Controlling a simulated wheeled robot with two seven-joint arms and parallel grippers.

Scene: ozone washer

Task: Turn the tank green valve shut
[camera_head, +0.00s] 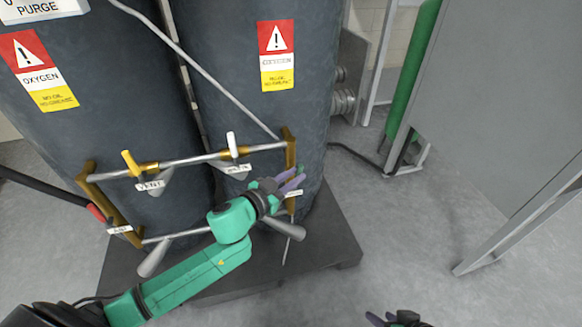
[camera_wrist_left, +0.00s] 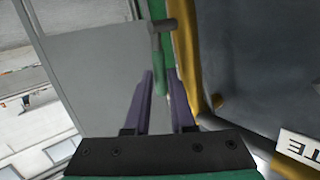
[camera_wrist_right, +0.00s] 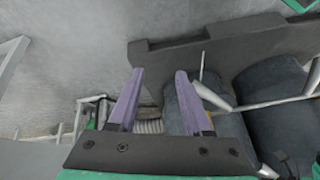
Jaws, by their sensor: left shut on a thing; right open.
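The green valve handle (camera_wrist_left: 157,45) shows in the left wrist view, beside a brass upright of the tank's pipe frame. My left gripper (camera_head: 291,184) reaches to the right end of this frame in the head view, where its fingers largely hide the valve. The fingers also show in the left wrist view (camera_wrist_left: 160,76), one on each side of the handle's lower end, shut on it. The dark tank (camera_head: 268,130) stands behind. My right gripper (camera_wrist_right: 159,76) is open and empty, low at the bottom edge of the head view (camera_head: 389,319).
A yellow valve (camera_head: 131,162), a white valve (camera_head: 232,144) and a red handle (camera_head: 96,213) sit along the same pipe frame. The tanks stand on a dark pallet (camera_head: 338,248). A grey panel (camera_head: 507,90) on a metal frame stands at right. Floor between is clear.

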